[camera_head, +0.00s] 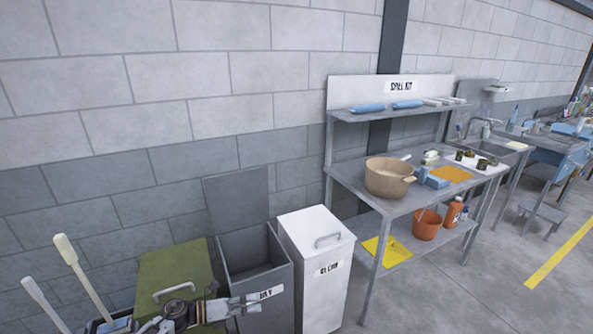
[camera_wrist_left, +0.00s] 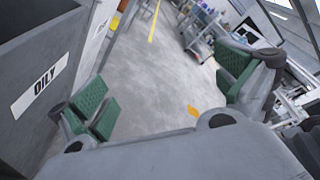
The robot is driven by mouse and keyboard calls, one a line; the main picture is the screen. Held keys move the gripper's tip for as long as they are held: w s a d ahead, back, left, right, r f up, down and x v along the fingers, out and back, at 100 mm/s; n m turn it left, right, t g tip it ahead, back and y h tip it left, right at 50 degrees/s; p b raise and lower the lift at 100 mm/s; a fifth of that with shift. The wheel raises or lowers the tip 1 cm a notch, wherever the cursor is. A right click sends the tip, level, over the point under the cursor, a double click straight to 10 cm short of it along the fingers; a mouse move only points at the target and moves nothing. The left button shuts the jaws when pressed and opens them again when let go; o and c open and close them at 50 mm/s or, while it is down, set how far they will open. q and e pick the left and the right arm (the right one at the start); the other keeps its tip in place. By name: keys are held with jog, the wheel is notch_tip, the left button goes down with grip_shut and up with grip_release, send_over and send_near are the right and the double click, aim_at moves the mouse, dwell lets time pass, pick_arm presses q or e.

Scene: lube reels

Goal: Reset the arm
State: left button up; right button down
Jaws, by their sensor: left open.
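My left gripper (camera_head: 236,307) reaches in from the lower left of the head view, low in front of the bins. The gripper partly covers that label in the head view. My right gripper is in neither view.
A green lidded bin (camera_head: 158,264) and a white lidded bin (camera_head: 318,265) flank the grey one. Two light handles (camera_head: 82,272) stand at the lower left. The spill kit bench (camera_head: 345,182) holds a tan pot (camera_head: 388,181). Open floor (camera_head: 455,295) lies to the right.

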pick_arm(q)
jog(key=w+a+f+n+t+y, duration=0.25)
jog(key=a+f+n+t, duration=0.25)
jog(key=f+n, duration=0.45)
jog(key=s+a+f+n+y, duration=0.3)
jog(key=s+a+f+n, duration=0.15)
jog(key=f, duration=0.35)
jog(key=s+a+f+n+y, duration=0.35)
jog(key=f+n, duration=0.25)
jog(key=f, duration=0.2)
jog(key=s+a+f+n+y, duration=0.3)
jog(key=s+f+n, duration=0.15)
jog(key=f, duration=0.25)
jog(key=s+a+f+n+g+y, duration=0.1)
jog(key=s+a+f+n+g, duration=0.1)
jog(key=s+f+n, duration=0.5)
jog(key=s+a+f+g+y, duration=0.1)
jog(key=s+f+g+y, duration=0.1)
jog(key=s+f, duration=0.6)
jog(key=s+f+n+g, duration=0.2)
jog(key=s, duration=0.9)
jog(key=s+d+f+n+g, duration=0.1)
jog(key=s+f+n+g, duration=0.1)
jog(key=s, duration=0.9)
jog(key=shift+s+d+n+g, duration=0.3)
jog(key=shift+n+g, duration=0.25)
jog(key=shift+g, duration=0.15)
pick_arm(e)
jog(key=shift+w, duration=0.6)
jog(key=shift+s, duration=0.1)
